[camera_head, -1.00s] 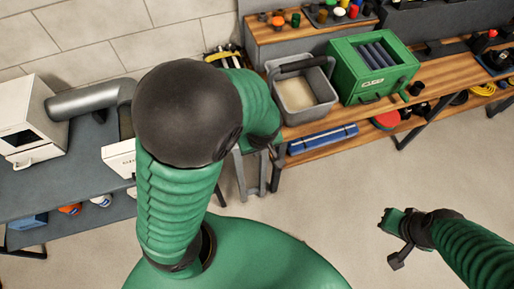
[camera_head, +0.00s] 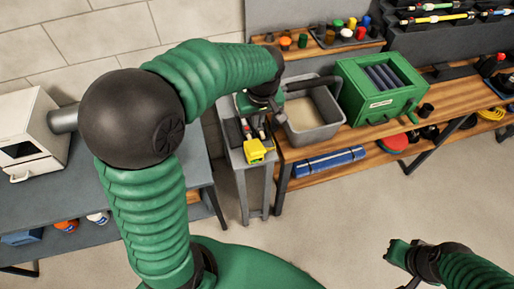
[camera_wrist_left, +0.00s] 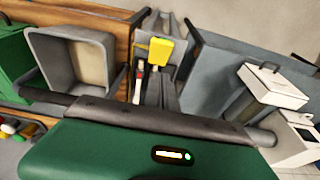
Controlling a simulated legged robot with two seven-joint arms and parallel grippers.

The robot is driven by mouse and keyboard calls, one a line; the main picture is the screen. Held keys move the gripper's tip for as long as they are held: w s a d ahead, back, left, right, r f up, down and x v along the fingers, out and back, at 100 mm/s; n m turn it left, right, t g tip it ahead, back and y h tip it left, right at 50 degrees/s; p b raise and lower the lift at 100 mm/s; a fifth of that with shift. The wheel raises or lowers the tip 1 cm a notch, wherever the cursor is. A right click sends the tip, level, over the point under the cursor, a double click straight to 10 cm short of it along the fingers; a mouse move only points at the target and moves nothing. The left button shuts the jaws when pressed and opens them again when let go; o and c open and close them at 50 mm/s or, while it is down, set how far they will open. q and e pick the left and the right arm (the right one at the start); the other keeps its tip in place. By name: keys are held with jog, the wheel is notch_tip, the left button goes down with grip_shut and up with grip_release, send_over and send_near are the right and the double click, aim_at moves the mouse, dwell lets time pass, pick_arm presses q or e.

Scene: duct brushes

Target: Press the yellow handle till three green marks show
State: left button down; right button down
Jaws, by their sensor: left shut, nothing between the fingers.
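The yellow handle (camera_head: 254,152) sticks out at the front of a narrow grey stand (camera_head: 236,158) between the two benches. It also shows in the left wrist view (camera_wrist_left: 160,50), with red and white parts beside it. My left gripper (camera_head: 268,118) is shut and empty, over the stand just behind the handle; I cannot tell whether it touches anything there. No green marks can be made out on the stand, which my gripper partly hides. My right gripper (camera_head: 394,256) hangs over the floor at lower right, and its jaws are unclear.
A grey bin (camera_head: 312,128) stands right of the stand on the wooden bench, close to my left gripper. A green box (camera_head: 352,78) is beyond it. A blue-grey bench (camera_head: 60,210) with a white machine (camera_head: 30,130) is at left.

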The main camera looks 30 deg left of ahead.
pick_arm(q)
jog(key=shift+r, duration=0.2)
send_over(256, 150)
jog(key=x, duration=0.6)
jog(key=d+x, duration=0.1)
jog(key=x, duration=0.3)
jog(key=shift+s+f, duration=0.1)
jog(key=shift+s, duration=0.35)
jog(key=shift+s+d+f, duration=0.2)
jog(key=shift+d+f, duration=0.05)
jog(key=shift+f, duration=0.35)
jog(key=shift+s+d+f, duration=0.2)
jog(key=shift+s+f, duration=0.05)
jog(key=shift+f, duration=0.35)
jog(key=shift+s+d+f, duration=0.25)
jog(key=shift+f, duration=0.2)
